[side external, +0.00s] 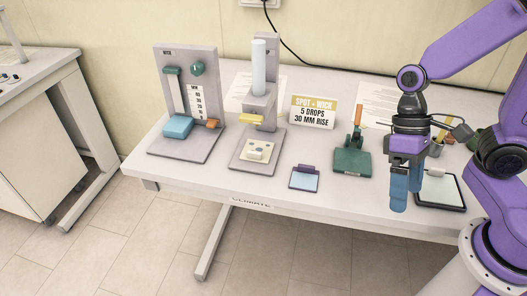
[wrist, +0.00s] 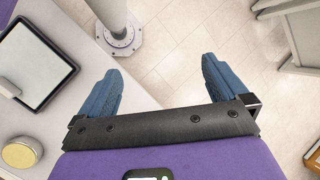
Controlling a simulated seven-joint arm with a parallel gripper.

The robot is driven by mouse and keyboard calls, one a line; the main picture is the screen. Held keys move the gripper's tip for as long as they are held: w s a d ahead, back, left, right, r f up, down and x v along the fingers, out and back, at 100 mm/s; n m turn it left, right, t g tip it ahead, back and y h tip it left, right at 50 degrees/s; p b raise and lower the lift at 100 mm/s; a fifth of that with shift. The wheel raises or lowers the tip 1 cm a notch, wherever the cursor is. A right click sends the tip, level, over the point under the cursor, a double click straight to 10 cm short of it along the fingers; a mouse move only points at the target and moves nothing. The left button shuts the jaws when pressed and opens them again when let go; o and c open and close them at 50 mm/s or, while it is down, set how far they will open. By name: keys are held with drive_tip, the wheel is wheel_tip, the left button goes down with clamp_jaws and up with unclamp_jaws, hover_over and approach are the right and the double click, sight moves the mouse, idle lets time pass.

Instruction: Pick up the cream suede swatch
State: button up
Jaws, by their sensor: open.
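A small cream piece (side external: 257,151), which looks like the suede swatch, lies on the pale base plate of the grey dropper stand (side external: 267,105). A smaller pale part sits on it; its texture is too small to tell. My gripper (side external: 403,195) hangs at the right, near the table's front edge, well apart from the cream piece. In the wrist view its blue fingers (wrist: 160,68) are spread with nothing between them, over the floor past the table edge. The cream piece does not show in the wrist view.
A grey wicking board (side external: 180,105) with a blue block stands left. A sign (side external: 313,112), a small blue-topped pad (side external: 304,179) and a green clamp device (side external: 352,160) stand between. A dark-framed clipboard (side external: 452,195) lies by my gripper and shows in the wrist view (wrist: 36,62).

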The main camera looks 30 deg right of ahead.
drive_tip(key=w+a+m+t+y, duration=0.3)
drive_tip(key=w+a+m+y, duration=0.55)
drive_tip(key=w+m, duration=0.6)
drive_tip(key=w+d+f+m+t, duration=0.1)
drive_tip(key=w+d+m+t, duration=0.2)
drive_tip(key=m+t, duration=0.1)
drive_tip(key=w+d+f+m+t, duration=0.2)
drive_tip(key=d+m+t, duration=0.1)
drive_tip(key=m, duration=0.3)
drive_tip(key=w+d+f+m+t+h, duration=0.1)
drive_tip(key=w+d+m+t, duration=0.1)
drive_tip(key=w+m+t, duration=0.1)
drive_tip(key=shift+w+d+f+m+t, duration=0.2)
drive_tip(key=shift+m+t, duration=0.2)
drive_tip(key=shift+m, duration=0.3)
drive_tip(key=shift+w+d+f+m+t, duration=0.1)
drive_tip(key=shift+d+m+t, duration=0.1)
drive_tip(key=shift+m+t, duration=0.35)
approach(245, 148)
drive_tip(key=shift+x, duration=2.3)
drive_tip(key=shift+a, duration=0.1)
drive_tip(key=shift+c, duration=0.3)
drive_tip(key=c, duration=0.8)
